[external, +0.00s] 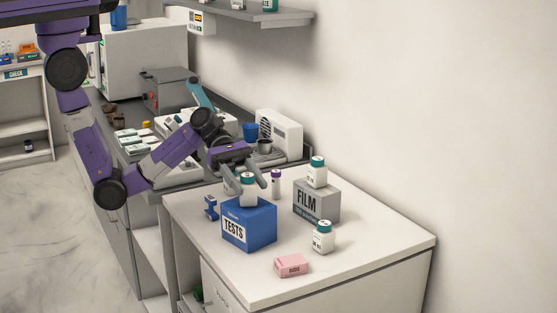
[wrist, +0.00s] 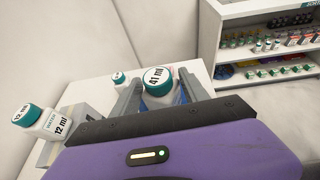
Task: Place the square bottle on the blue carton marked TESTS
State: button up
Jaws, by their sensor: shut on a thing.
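The blue carton marked TESTS (external: 249,234) stands on the white counter. My gripper (external: 251,186) is over it, fingers pointing down, shut on a white bottle with a teal cap (external: 248,185). The bottle is upright at the carton's top; I cannot tell whether it touches it.
A grey FILM carton (external: 317,203) with a teal-capped bottle (external: 317,172) on it stands to the right. Another such bottle (external: 323,238), a pink box (external: 292,265), a purple-capped vial (external: 276,182) and a small blue item (external: 211,207) are nearby. The counter's front right is clear.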

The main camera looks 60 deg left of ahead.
jog(key=o, duration=1.4)
jog(key=shift+c, duration=0.2)
jog(key=shift+a+r, duration=0.2)
jog(key=shift+a, duration=0.1)
jog(key=v, duration=1.1)
jog(key=shift+a, duration=0.2)
